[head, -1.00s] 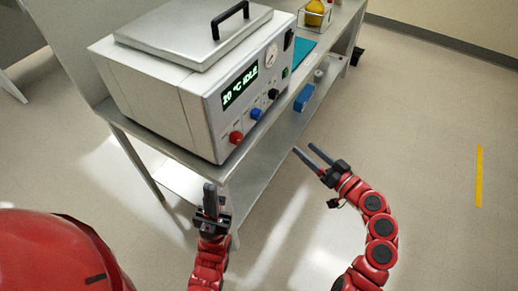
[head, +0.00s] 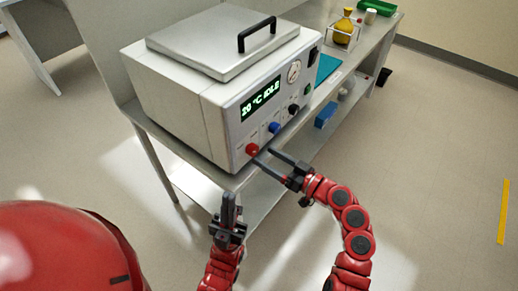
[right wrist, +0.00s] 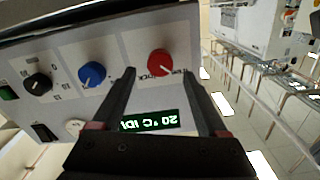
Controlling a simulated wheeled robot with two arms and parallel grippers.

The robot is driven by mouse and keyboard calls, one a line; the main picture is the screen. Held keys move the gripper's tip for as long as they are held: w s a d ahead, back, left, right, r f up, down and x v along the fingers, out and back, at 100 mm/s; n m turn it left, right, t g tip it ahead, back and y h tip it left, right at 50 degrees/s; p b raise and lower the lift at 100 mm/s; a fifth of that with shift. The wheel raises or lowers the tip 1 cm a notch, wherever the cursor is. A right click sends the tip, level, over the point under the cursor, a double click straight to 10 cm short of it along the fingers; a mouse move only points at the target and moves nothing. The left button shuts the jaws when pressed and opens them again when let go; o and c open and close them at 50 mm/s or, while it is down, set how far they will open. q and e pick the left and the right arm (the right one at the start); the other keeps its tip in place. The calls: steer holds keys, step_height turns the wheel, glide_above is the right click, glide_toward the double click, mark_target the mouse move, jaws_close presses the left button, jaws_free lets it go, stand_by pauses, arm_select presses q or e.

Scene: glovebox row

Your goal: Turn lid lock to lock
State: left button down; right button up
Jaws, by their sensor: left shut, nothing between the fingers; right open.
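The grey instrument box (head: 178,110) has a flat metal lid (head: 205,45), which lies shut. Its front panel carries a red knob (head: 252,149), a blue knob (head: 274,127) and a black knob (head: 293,108). My right gripper (head: 262,157) is open and empty, its fingers pointing at the panel near the red knob. In the right wrist view the picture is upside down; the red knob (right wrist: 161,62) shows between the open fingertips, and contact cannot be told. The knob labels are too small to read surely. My left gripper (head: 230,197) is shut and empty, below the box's front corner.
The display (head: 260,98) reads 20 °C IDLE. A pressure gauge (head: 294,71) sits on the panel. Floor at the right is clear.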

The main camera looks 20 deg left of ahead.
mark_target(256, 151)
steer(key=shift+x, duration=1.8)
jaws_close()
